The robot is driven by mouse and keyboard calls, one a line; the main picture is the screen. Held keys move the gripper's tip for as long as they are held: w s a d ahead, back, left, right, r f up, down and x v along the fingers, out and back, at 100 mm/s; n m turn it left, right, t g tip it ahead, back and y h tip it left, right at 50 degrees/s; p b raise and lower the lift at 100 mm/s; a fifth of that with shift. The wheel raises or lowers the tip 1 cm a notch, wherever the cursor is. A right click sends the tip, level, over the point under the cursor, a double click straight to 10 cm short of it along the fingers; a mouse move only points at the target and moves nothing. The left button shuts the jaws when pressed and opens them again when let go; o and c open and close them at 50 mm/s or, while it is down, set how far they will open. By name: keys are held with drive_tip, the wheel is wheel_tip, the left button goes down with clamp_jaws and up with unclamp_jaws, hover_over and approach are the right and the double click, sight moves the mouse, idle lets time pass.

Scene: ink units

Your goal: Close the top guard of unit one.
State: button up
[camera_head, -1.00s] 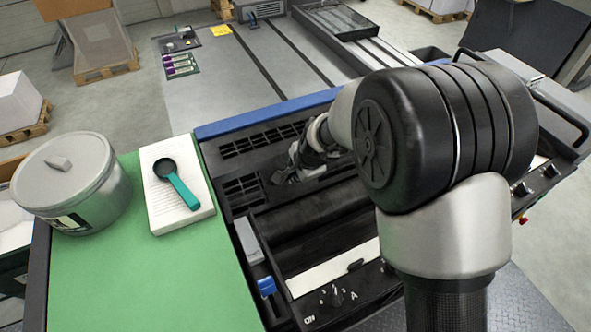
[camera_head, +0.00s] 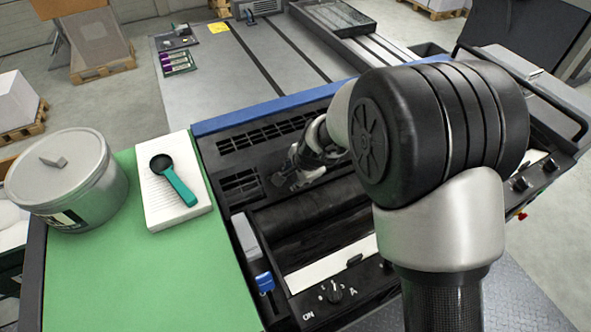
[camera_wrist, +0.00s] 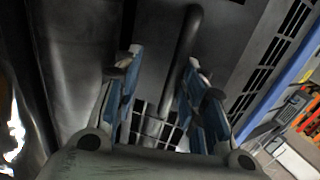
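Unit one appears to be the dark machine with a slotted black top panel (camera_head: 240,185) and a blue edge (camera_head: 270,112). In front of the slots a dark roller (camera_head: 310,222) lies exposed; I cannot tell clearly which panel is the guard. My gripper (camera_head: 284,180) is low over the panel behind the roller, partly hidden by my arm. In the wrist view, my gripper (camera_wrist: 162,68) is open, its blue-padded fingers apart. A dark round bar (camera_wrist: 184,52), like a handle, runs between them, nearer the right finger. I cannot tell whether they touch it.
A green surface (camera_head: 150,285) at left holds a lidded grey can (camera_head: 68,190) and a white pad (camera_head: 158,212) with a teal-handled magnifier (camera_head: 176,183). A control panel with knobs (camera_head: 333,291) is in front. A grey slotted deck (camera_head: 225,80) lies beyond the blue edge.

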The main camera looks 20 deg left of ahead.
drive_tip(key=shift+s+f, duration=0.1)
drive_tip(key=shift+s, duration=0.1)
drive_tip(key=v, duration=1.2)
drive_tip(key=shift+w, duration=0.15)
